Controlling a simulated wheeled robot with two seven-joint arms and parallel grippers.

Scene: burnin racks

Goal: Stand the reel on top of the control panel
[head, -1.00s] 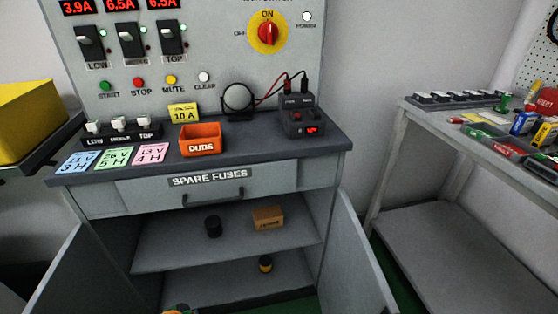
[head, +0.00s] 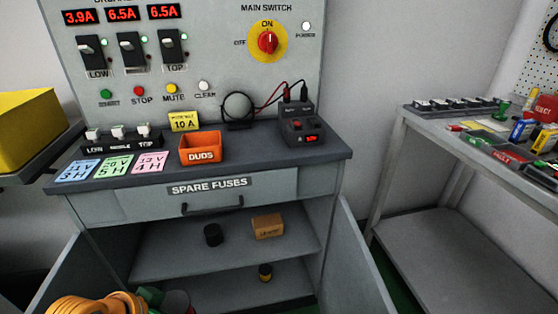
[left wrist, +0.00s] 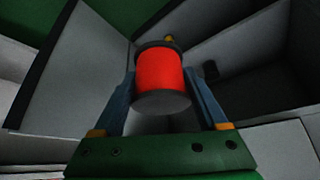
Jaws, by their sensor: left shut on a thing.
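The reel (left wrist: 160,78) is red with dark grey end flanges. It is held between the two blue-grey fingers of my left gripper (left wrist: 166,85) in the left wrist view. In the head view, part of the reel (head: 178,302) shows at the bottom edge beside my left gripper (head: 150,297), in front of the open cabinet; most of it is cut off. The control panel (head: 215,50) is an upright grey board with breaker switches, red displays and a red main switch on yellow. Its top edge is outside the head view. My right gripper is not in view.
Below the panel, the counter (head: 250,142) holds an orange DUDS bin (head: 200,148), cards, a round glass (head: 237,107) and a dark meter (head: 303,124). Cabinet doors stand open over shelves with a black cylinder (head: 212,235) and a box (head: 267,226). A cluttered bench (head: 402,118) stands right.

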